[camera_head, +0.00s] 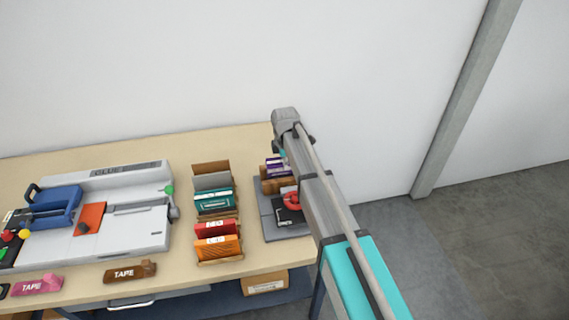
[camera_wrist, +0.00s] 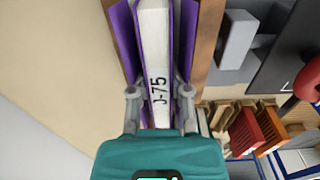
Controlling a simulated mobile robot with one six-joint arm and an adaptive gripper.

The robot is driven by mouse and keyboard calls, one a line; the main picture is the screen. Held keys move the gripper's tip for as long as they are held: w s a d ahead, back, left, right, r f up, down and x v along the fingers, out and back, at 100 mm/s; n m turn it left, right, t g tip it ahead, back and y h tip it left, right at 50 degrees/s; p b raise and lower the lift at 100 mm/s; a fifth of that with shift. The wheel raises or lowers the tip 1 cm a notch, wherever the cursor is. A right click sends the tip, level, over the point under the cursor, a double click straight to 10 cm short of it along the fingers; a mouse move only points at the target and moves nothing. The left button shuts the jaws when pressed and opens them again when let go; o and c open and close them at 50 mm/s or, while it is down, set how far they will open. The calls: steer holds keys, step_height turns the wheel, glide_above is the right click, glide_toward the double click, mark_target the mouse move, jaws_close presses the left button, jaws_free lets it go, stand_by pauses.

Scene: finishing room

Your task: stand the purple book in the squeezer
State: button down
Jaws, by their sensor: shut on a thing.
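The purple book (camera_head: 276,173) is at the back of the squeezer (camera_head: 267,218), in line with its wooden boards. In the wrist view the purple book (camera_wrist: 154,45) shows its white page block marked "J-75" between purple covers. My gripper (camera_wrist: 160,93) is shut on it, one finger on each side. A brown wooden board (camera_wrist: 208,42) runs close along the book's right side, and a strip of brown shows at its upper left. The book appears to be between these boards; its lower end is hidden. The squeezer has a grey base and a red wheel (camera_head: 291,201), partly behind my arm.
A wooden rack (camera_head: 221,262) with teal, red and orange books stands left of the squeezer. Further left are a grey-and-blue glue machine (camera_head: 150,240), a brown tape holder (camera_head: 130,272) and a pink one (camera_head: 37,285). The white wall (camera_head: 150,70) is close behind the table.

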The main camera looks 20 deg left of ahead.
steer(key=shift+f+b, duration=0.6)
steer(key=c, duration=0.9)
jaws_free()
steer(key=shift+o, duration=0.2)
steer(key=shift+r, duration=0.1)
steer(key=shift+d+r+p, duration=0.1)
steer(key=shift+r+p, duration=5.35)
steer(key=shift+p, duration=0.15)
steer(key=s+d+f+m+b, duration=0.15)
steer(key=d+m, duration=0.35)
steer(key=d, duration=0.6)
steer(key=s+d+r+m, duration=0.1)
steer(key=s+d+m, duration=0.35)
steer(key=d, duration=0.75)
steer(key=s+d+m, duration=0.5)
steer(key=d+m, duration=0.2)
steer(key=d, duration=0.3)
steer(key=s+d+f+m, duration=0.1)
steer(key=s+d+m, duration=0.5)
steer(key=d, duration=0.4)
steer(key=shift+f+m+b, duration=0.25)
steer(key=shift+m+b, duration=0.05)
steer(key=shift+m, duration=0.55)
